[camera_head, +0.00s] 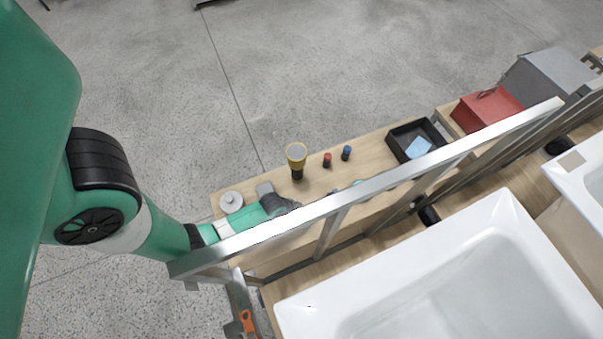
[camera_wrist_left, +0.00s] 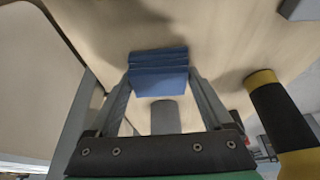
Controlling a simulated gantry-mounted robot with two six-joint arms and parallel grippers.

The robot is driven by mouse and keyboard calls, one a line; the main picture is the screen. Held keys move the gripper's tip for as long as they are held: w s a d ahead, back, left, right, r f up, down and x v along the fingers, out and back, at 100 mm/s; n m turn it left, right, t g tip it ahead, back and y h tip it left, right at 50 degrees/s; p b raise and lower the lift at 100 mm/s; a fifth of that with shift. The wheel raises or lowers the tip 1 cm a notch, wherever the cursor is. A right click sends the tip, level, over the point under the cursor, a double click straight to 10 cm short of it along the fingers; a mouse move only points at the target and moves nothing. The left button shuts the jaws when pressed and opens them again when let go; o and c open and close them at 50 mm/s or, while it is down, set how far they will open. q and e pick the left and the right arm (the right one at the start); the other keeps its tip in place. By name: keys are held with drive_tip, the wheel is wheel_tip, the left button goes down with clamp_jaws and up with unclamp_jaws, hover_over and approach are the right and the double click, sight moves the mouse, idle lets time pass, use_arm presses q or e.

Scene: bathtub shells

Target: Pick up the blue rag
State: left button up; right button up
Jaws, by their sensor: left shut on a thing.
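The blue rag (camera_wrist_left: 158,80) is folded in layers and shows in the left wrist view between the fingertips of my left gripper (camera_wrist_left: 160,84). The gripper is shut on it, with a finger at each side. The rag is over the light wood shelf surface; whether it touches the wood I cannot tell. In the head view my left gripper (camera_head: 290,205) reaches over the wooden shelf, partly hidden behind a metal rail, and the rag in it cannot be made out. My right gripper is in neither view.
A yellow-and-black torch-like object (camera_head: 296,157) stands close to my left gripper, also in the wrist view (camera_wrist_left: 280,108). Red (camera_head: 327,159) and blue (camera_head: 346,153) small items, a black tray (camera_head: 436,130) with a light-blue piece and a red box (camera_head: 487,109) lie along the shelf. The metal rail (camera_head: 350,196) runs in front.

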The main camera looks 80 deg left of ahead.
use_arm(q)
wheel_tip(320, 180, up, 10)
drive_tip(key=p, duration=0.9)
drive_tip(key=shift+f, duration=0.1)
